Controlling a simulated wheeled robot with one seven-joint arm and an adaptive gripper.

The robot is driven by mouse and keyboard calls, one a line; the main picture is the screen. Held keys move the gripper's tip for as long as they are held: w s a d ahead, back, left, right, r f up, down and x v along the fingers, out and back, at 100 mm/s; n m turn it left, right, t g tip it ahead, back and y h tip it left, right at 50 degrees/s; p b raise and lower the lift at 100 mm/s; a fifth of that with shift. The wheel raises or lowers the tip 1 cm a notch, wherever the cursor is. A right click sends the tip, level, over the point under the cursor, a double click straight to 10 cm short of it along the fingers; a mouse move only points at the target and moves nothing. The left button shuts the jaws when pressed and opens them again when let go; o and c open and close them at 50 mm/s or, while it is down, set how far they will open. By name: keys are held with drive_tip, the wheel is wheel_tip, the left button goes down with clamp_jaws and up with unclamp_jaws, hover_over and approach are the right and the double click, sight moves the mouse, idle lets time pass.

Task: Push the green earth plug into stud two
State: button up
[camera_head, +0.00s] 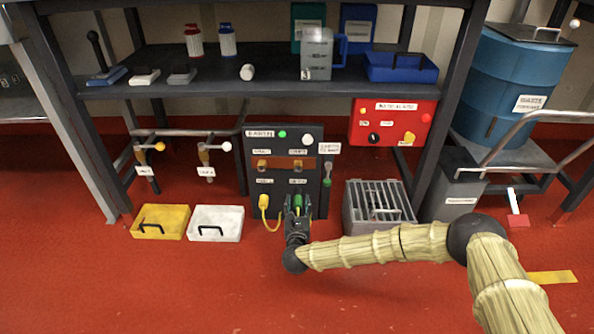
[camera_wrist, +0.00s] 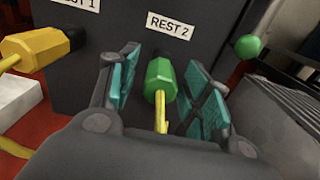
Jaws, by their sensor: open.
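The green earth plug (camera_wrist: 160,76) sits at the socket under the "REST 2" label on the dark panel (camera_head: 249,178), with a yellow cable below it. It also shows in the head view (camera_head: 298,200). My gripper (camera_wrist: 166,92) is open around the plug, one teal-padded finger on each side, with gaps visible between pads and plug. In the head view my gripper (camera_head: 297,212) is at the panel's lower right. Two sockets sit in the orange-brown strip above; the right one (camera_head: 298,165), above the green plug, appears to be stud two. Its label is too small to read surely.
A yellow plug (camera_head: 263,201) sits left of the green one, with its cable hanging down. A green ball-ended lever (camera_head: 327,182) is at the panel's right edge. A grey slatted box (camera_head: 352,215) stands right; yellow (camera_head: 150,232) and white (camera_head: 206,234) trays lie left. Red floor in front is clear.

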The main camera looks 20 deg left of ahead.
clamp_jaws()
drive_tip(key=shift+p+v, duration=0.9)
drive_tip(key=shift+v, duration=1.6)
idle(0.8)
drive_tip(key=shift+p+v, duration=0.7)
drive_tip(key=shift+v, duration=1.7)
drive_tip(key=shift+r, duration=0.15)
wheel_tip(320, 180, up, 13)
drive_tip(key=p, duration=0.3)
drive_tip(key=shift+s, duration=0.4)
drive_tip(key=shift+d, duration=0.15)
